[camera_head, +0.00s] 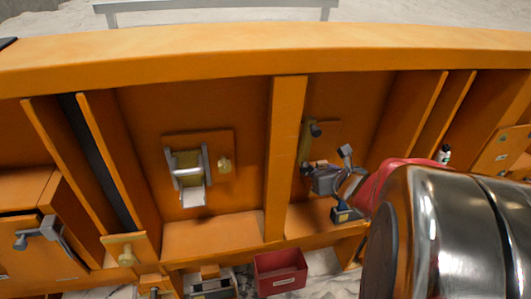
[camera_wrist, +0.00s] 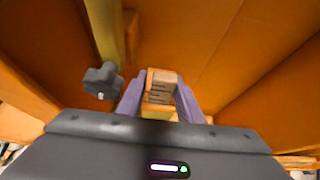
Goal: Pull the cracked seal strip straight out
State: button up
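A long dark strip (camera_head: 105,165) lies in the slot between two orange ribs at the left in the head view; it may be the seal strip, but I cannot make out a crack. My gripper (camera_head: 335,178) is at the right bay in the head view, partly hidden by my arm. In the wrist view the two purple-grey fingers of my gripper (camera_wrist: 160,105) stand apart, one on each side of a small pale block (camera_wrist: 161,88) with dark lines. I cannot tell whether they touch it or it lies beyond them.
An olive bar with a dark knob (camera_wrist: 103,82) is close to the left of my fingers. A metal latch (camera_head: 188,175) is on the middle panel. A red bin (camera_head: 280,272) sits below. An orange upright (camera_head: 285,160) divides the bays.

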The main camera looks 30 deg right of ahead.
jog(key=shift+w, duration=0.15)
jog(key=shift+d, duration=0.1)
jog(key=shift+c, duration=0.7)
jog(key=c, duration=0.7)
jog(key=shift+r, duration=0.1)
jog(key=shift+s+r, duration=0.2)
jog(key=shift+r, duration=0.5)
jog(key=shift+s+r, duration=0.15)
jog(key=shift+r, duration=0.55)
